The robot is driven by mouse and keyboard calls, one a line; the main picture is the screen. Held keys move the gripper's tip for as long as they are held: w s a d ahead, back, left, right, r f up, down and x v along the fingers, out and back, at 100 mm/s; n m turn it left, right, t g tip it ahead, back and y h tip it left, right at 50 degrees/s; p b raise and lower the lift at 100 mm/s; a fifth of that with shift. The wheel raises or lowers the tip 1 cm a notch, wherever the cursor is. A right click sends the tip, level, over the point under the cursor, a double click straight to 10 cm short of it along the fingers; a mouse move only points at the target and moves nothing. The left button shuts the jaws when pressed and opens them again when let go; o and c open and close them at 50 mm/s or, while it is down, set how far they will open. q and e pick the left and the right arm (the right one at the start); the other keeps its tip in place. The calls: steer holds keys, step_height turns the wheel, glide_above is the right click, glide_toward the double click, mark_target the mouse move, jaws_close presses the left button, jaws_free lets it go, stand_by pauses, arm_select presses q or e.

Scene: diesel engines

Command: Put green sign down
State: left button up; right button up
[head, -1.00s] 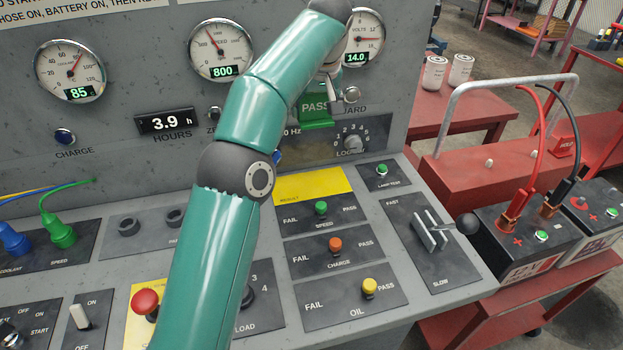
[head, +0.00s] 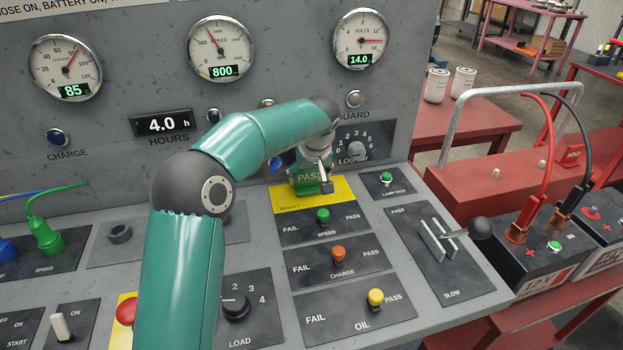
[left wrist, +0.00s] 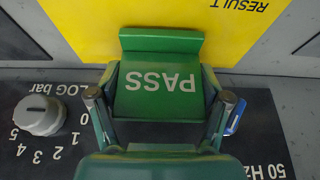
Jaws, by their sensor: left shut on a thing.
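The green sign (head: 307,181) with the word PASS is in the grip of my left gripper (head: 322,172). In the head view it is at the back part of the yellow RESULT patch (head: 316,197) on the sloping panel. In the left wrist view the sign (left wrist: 160,92) sits between the two fingers of my left gripper (left wrist: 160,98), its lettering upside down. Its foot overlaps the yellow patch (left wrist: 135,15) there. I cannot tell whether it touches the patch. My right gripper is in neither view.
The LOG knob (head: 356,149) is close by on the right. FAIL/PASS switches with green (head: 323,215), orange (head: 338,253) and yellow (head: 375,297) caps stand in front of the patch. A lever (head: 478,230) is farther right. Gauges line the upright panel behind.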

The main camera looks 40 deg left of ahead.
arm_select(q)
steer(key=shift+f, duration=0.25)
steer(key=o, duration=1.5)
steer(key=shift+c, duration=0.2)
steer(key=v, duration=1.2)
steer(key=shift+p, duration=0.3)
steer(key=shift+w, duration=0.1)
